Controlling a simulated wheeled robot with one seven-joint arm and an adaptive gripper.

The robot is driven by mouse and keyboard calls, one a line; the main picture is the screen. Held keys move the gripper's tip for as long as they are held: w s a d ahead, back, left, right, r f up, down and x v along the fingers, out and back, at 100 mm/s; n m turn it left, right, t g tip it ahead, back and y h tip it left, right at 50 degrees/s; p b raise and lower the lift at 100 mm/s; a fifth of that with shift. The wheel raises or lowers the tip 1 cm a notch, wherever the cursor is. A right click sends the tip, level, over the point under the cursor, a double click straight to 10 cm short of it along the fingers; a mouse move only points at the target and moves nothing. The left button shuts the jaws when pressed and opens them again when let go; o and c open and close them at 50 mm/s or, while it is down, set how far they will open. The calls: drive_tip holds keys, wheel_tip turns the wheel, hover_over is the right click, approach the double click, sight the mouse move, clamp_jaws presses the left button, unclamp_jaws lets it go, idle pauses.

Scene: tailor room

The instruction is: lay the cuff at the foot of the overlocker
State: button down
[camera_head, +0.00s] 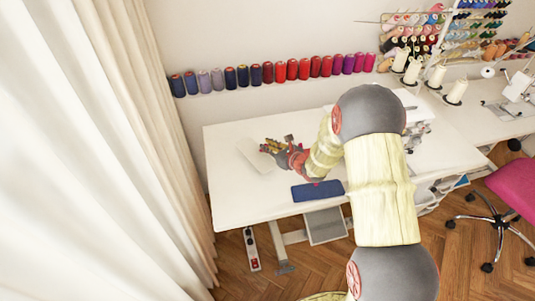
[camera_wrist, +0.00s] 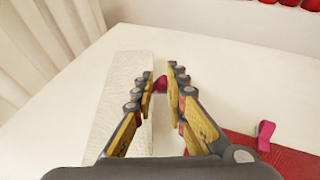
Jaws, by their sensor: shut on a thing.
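A pale ribbed strip, which looks like the cuff (camera_wrist: 122,75), lies below and left of my fingertips in the wrist view. The cuff (camera_head: 252,156) is faint against the white table in the head view. My gripper (camera_wrist: 160,84) is shut on a small magenta tab (camera_wrist: 160,82) at the cuff's right edge. In the head view my gripper (camera_head: 268,148) is over the left part of the table. I cannot tell whether the cuff touches the table. A white machine, probably the overlocker (camera_head: 416,131), stands at right, partly hidden behind my arm.
A red cloth piece (camera_wrist: 295,160) with a magenta tab (camera_wrist: 265,135) lies close at right. A dark blue piece (camera_head: 318,191) lies near the front edge of the white table (camera_head: 235,195). Thread spools (camera_head: 268,73) line the wall. Curtains hang at left.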

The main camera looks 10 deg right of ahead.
drive_tip(key=shift+w+f+b, duration=0.15)
drive_tip(key=shift+f+b, duration=0.65)
drive_tip(key=shift+f, duration=0.95)
drive_tip(key=shift+f, duration=0.15)
drive_tip(key=c, duration=1.9)
unclamp_jaws()
drive_tip(key=shift+o, duration=0.5)
